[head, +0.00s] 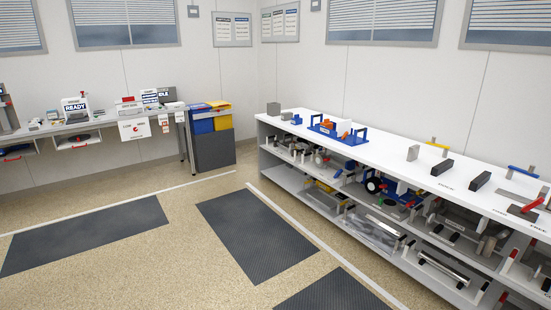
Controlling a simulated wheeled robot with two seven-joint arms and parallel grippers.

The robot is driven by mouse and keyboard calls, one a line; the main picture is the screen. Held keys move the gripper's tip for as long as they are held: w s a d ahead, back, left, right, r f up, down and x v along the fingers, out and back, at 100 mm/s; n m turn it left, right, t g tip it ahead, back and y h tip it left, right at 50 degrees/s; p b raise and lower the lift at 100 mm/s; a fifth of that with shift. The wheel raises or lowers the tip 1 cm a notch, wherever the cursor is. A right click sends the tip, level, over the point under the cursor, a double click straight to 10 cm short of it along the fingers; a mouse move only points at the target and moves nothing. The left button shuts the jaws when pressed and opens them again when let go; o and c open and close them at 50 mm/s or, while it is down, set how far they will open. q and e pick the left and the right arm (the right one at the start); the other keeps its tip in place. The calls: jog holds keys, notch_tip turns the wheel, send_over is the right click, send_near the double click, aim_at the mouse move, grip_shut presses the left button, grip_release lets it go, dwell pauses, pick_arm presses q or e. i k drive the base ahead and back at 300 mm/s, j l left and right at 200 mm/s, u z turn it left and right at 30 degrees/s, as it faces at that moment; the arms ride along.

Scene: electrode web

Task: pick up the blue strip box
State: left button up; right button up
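No object is clearly labelled as the blue strip box, and I cannot tell which blue thing it is. A small blue block (297,119) sits near the far end of the white shelf top on the right. Beside it on the same top is a blue tray with upright handles (325,130), holding orange and white pieces. A larger blue object (402,187) is partly hidden on the shelf below. Neither of my grippers is in view.
The long white shelf unit (385,154) fills the right side, its lower levels crowded with parts. A workbench (100,123) stands at the back left, with blue and yellow bins (201,125) by its end. Dark mats (255,235) lie on the open floor between.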

aim_at(296, 121)
jog(key=i+j+u, duration=0.2)
jog(key=i+u, duration=0.2)
jog(key=i, duration=0.3)
jog(key=i+u, duration=0.35)
jog(key=i, duration=0.35)
jog(key=i+l+u, duration=0.25)
jog(key=i+u, duration=0.15)
jog(key=i, duration=0.25)
jog(key=i+l+z, duration=0.1)
jog(key=i+z, duration=0.15)
jog(key=i, duration=0.25)
jog(key=i+z, duration=0.25)
jog(key=i, duration=0.25)
jog(key=i+j+z, duration=0.25)
jog(key=i, duration=0.2)
jog(key=i+j+z, duration=0.1)
jog(key=i+z, duration=0.15)
jog(key=i, duration=0.25)
jog(key=i+l+z, duration=0.1)
jog(key=i+z, duration=0.15)
jog(key=i, duration=0.9)
jog(key=i+j+z, duration=0.25)
jog(key=i, duration=0.9)
jog(key=l, duration=0.1)
